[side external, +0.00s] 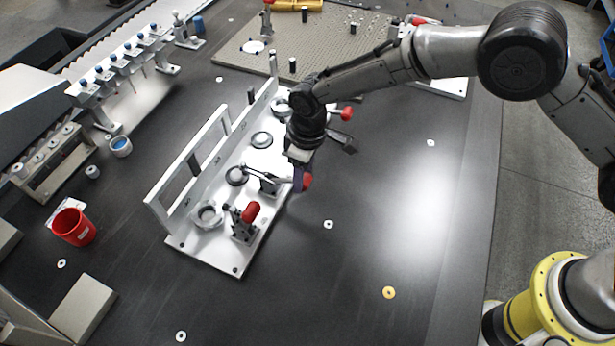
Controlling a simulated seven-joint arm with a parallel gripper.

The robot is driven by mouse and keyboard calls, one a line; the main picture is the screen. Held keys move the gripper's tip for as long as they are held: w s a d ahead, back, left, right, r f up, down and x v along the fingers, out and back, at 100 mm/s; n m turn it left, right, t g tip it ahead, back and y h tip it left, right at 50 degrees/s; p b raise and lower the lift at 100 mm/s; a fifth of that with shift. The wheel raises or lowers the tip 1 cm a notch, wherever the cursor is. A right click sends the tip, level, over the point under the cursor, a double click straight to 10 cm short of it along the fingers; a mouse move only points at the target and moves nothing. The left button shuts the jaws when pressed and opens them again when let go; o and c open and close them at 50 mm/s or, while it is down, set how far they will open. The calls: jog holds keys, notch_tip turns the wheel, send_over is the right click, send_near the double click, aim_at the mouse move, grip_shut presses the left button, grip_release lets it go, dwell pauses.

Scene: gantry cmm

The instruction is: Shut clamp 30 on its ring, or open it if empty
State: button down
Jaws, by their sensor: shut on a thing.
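A white fixture plate (187,243) with an upright rail holds a row of toggle clamps with red handles. The near clamp (246,222) has its handle upright, beside a silver ring (207,214). The fingers partly hide this handle. A far red handle (346,113) shows behind my gripper. No clamp number is readable, so I cannot tell which is clamp 30.
A red cup (73,227) and a blue-lined ring (120,146) stand left of the fixture. A perforated plate (235,50) lies behind it. The dark table (370,220) is mostly clear on the right, apart from small washers.

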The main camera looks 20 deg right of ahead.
jog(key=shift+w+a+r+g+h, duration=1)
jog(key=shift+w+r+g+h, duration=0.1)
jog(key=shift+g+h, duration=0.3)
jog(key=shift+a+r, duration=0.1)
jog(key=shift+c, duration=1.4)
grip_release()
jog(key=shift+r, duration=0.1)
notch_tip(320, 180, up, 3)
jog(key=shift+s+r, duration=0.1)
jog(key=shift+r, duration=0.05)
jog(key=s+d+r, duration=0.8)
jog(key=s+r, duration=0.1)
jog(key=s, duration=0.2)
jog(key=shift+d+r, duration=0.2)
jog(key=shift+d, duration=0.1)
